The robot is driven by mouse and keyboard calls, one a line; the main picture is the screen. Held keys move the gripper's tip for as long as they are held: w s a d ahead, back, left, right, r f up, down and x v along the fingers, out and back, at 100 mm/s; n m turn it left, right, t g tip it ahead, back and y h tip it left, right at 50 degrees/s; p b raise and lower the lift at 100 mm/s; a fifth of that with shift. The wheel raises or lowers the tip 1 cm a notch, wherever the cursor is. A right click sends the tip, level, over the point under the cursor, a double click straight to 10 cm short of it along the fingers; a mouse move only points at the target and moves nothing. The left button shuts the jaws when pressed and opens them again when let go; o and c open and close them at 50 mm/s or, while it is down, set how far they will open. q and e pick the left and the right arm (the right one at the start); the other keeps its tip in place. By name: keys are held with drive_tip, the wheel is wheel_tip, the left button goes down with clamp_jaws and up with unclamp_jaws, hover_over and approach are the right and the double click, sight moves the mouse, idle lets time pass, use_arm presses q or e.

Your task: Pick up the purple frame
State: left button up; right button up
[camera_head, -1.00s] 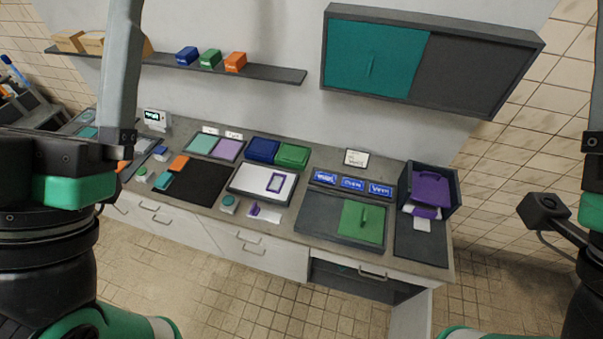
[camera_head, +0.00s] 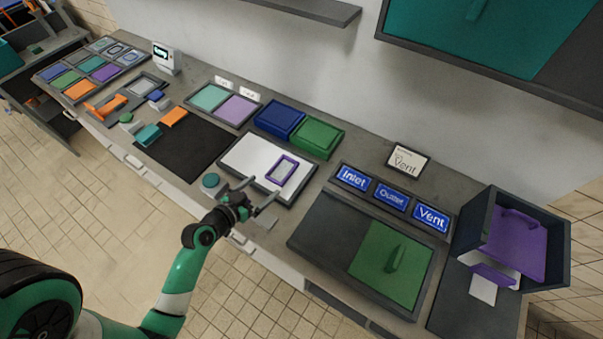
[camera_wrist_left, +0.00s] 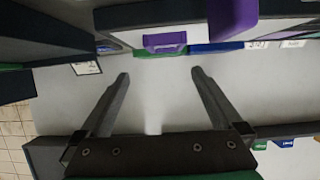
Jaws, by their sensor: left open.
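The purple frame (camera_head: 283,171) is a small rectangular outline lying on a white board (camera_head: 245,156) with a dark border on the counter. My left gripper (camera_head: 263,188) is open with nothing between its fingers, at the front edge of the board, short of the frame and apart from it in the picture. In the left wrist view the frame (camera_wrist_left: 165,42) shows beyond the open fingers (camera_wrist_left: 159,73), partly cut by the board's edge. My right gripper is out of view.
A dark bin (camera_head: 548,270) with a purple panel stands at the right. A teal cabinet (camera_head: 480,35) hangs above. A black mat (camera_head: 185,150) lies left.

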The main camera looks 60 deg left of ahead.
use_arm(q)
drive_tip(key=shift+s+a+f, duration=0.2)
drive_tip(key=shift+s+f, duration=0.2)
drive_tip(key=shift+s, duration=0.15)
drive_tip(key=shift+w+a+r, duration=0.15)
drive_tip(key=shift+r, duration=0.05)
approach(282, 169)
drive_tip(key=x, duration=0.3)
drive_tip(key=shift+w+f, duration=0.1)
drive_tip(key=shift+w, duration=0.05)
drive_tip(key=shift+b+x, duration=0.7)
drive_tip(key=shift+x, duration=1.95)
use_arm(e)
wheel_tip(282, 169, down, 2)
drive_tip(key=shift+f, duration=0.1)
use_arm(q)
drive_tip(key=shift+c, duration=0.3)
